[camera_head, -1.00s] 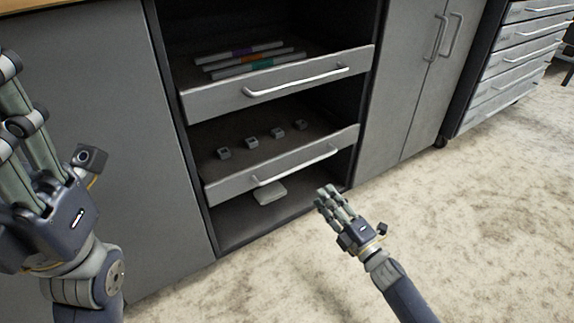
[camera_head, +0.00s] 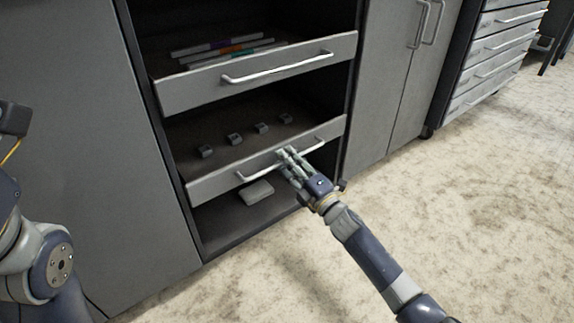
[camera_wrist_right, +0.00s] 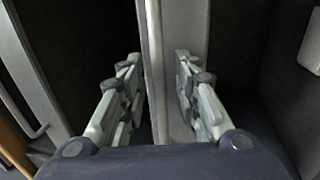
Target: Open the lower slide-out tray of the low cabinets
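The lower slide-out tray (camera_head: 213,183) has a grey front with a bar handle (camera_head: 312,148), and several small grey blocks sit on it.
The upper tray (camera_head: 190,92) above holds several binder-like items. A pale flat object (camera_head: 257,191) lies on the cabinet floor below the lower tray. Closed cabinet doors (camera_head: 385,95) stand to the right, with a drawer unit (camera_head: 495,60) beyond. The carpet (camera_head: 480,190) in front is clear.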

